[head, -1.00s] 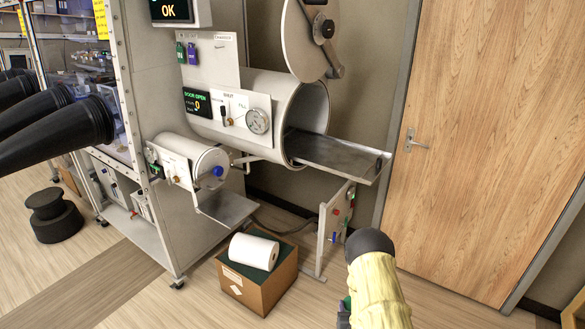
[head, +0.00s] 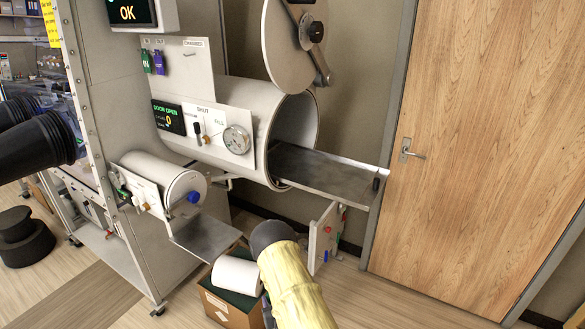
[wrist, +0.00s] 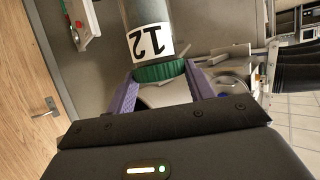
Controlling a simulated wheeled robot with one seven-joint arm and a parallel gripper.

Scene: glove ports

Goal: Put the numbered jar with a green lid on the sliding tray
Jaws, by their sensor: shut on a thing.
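The jar (wrist: 150,42) shows in the wrist view, with a grey body, a white label reading 12 upside down in the picture, and a green lid (wrist: 160,72). My gripper (wrist: 161,80) has its purple fingers shut on the jar at the lid. In the head view my yellow-sleeved arm hides the jar and most of the gripper. The sliding tray (head: 325,172) is a grey metal plate sticking out of the large open chamber (head: 291,130), with a small dark handle at its outer end. Its visible top is bare. My arm is in front of the tray and lower in the picture.
The round chamber door (head: 294,40) is swung up above the opening. A smaller cylinder (head: 165,178) with a lower plate (head: 205,236) is at left. A box (head: 222,308) with a white roll stands on the floor. A wooden door (head: 480,140) is at right.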

